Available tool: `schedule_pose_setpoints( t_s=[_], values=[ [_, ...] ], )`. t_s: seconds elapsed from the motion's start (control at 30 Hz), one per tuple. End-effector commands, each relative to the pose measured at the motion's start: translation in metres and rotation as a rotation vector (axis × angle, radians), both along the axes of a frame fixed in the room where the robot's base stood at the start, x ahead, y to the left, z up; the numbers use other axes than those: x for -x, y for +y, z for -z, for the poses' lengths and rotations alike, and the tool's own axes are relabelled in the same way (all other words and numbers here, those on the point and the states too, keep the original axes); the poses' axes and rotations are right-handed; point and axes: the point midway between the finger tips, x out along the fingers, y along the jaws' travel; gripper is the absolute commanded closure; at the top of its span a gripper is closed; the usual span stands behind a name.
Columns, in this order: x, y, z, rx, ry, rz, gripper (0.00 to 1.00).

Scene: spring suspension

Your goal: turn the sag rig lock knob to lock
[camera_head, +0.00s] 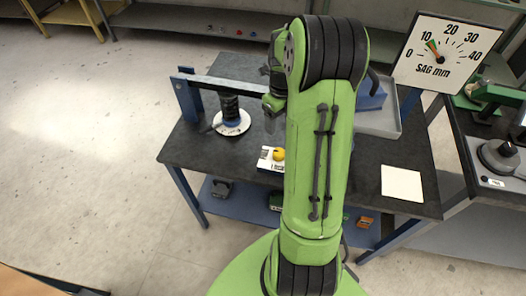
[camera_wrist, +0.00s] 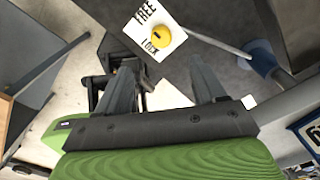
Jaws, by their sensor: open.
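The yellow lock knob (camera_wrist: 160,36) sits on a white plate (camera_wrist: 146,50) marked FREE and LOCK in the wrist view. A small dark mark shows on the knob; I cannot tell which word it points to. In the head view the knob (camera_head: 279,154) and its plate (camera_head: 265,157) are near the front edge of the dark table, partly behind my arm. My gripper (camera_wrist: 163,72) is open and empty, its fingers apart, with the knob beyond the fingertips and not touched. In the head view my gripper (camera_head: 274,108) is partly hidden by my arm.
A blue frame (camera_head: 187,98) with a grey bar and a dark spring (camera_head: 230,108) on a white disc stand left. A SAG mm dial (camera_head: 447,54) stands at back right, its needle near 10. A white sheet (camera_head: 402,183) lies on the table at right, beside bare tabletop.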

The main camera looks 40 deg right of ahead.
Motion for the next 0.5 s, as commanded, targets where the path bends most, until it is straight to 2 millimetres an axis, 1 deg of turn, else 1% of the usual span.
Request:
schedule_pose_setpoints(
  t_s=[0.17, 0.3, 0.5],
  values=[
    [0.001, 0.001, 0.038, -0.004, 0.005, -0.003, 0.31],
    [0.001, 0.002, 0.074, -0.004, 0.005, -0.005, 0.31],
    [0.001, 0.002, 0.123, -0.003, 0.005, -0.006, 0.31]
  ],
)
